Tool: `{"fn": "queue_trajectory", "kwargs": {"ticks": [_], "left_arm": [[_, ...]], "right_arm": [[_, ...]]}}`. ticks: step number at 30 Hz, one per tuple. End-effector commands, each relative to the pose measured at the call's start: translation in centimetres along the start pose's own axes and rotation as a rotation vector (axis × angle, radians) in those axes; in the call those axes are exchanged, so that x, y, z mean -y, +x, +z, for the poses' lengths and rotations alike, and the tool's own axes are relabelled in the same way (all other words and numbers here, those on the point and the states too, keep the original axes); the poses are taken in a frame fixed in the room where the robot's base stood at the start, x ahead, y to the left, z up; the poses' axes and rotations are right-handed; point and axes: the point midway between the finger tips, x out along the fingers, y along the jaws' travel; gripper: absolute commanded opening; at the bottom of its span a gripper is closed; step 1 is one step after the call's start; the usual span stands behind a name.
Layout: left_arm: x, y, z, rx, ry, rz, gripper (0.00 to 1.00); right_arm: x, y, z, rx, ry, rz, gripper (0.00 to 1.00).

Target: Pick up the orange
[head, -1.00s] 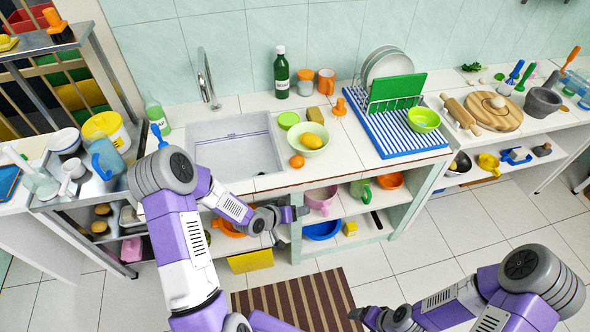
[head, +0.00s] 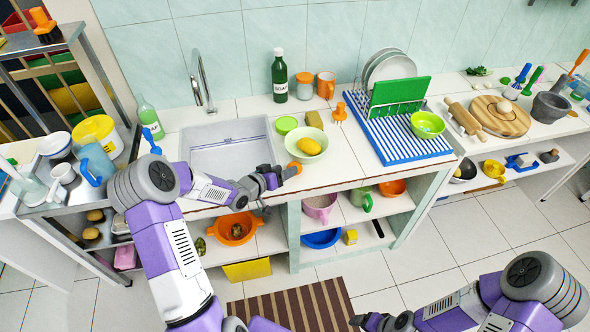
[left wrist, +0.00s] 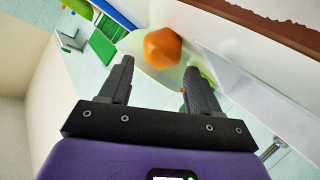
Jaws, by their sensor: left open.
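The orange (head: 295,166) sits on the white counter near its front edge, just in front of a pale green bowl (head: 291,142). My left gripper (head: 284,174) is level with the counter's front edge, right beside the orange, which it partly hides in the head view. In the left wrist view the orange (left wrist: 162,47) lies just beyond and between the open, empty fingertips (left wrist: 156,78). My right gripper (head: 364,322) is low at the bottom of the head view, away from the counter; its jaws are too small to read.
The bowl holds a yellow fruit (head: 310,146). The sink (head: 222,133) is to the left, and a dish rack on a striped mat (head: 387,135) is to the right. Shelves with bowls lie below the counter.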

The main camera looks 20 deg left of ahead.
Motion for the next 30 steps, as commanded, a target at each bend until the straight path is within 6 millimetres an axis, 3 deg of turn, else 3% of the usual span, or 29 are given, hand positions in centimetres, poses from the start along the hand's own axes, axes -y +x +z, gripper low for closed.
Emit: {"fn": "queue_trajectory", "kwargs": {"ticks": [6,15,27,30], "left_arm": [[0.1,3.0,0.2,0.000,0.000,0.001,0.63],[0.1,3.3,0.1,0.001,-0.001,0.000,0.61],[0.1,3.3,0.1,0.001,-0.001,0.000,0.00],[0.1,3.3,0.1,0.001,-0.001,-0.001,0.00]], "right_arm": [[-0.3,0.9,-0.1,-0.001,0.000,0.000,0.79],[-0.3,0.9,-0.1,-0.001,0.000,0.000,0.79],[-0.3,0.9,-0.1,-0.001,0.000,0.000,0.79],[-0.3,0.9,-0.1,-0.001,0.000,0.000,0.79]]}}
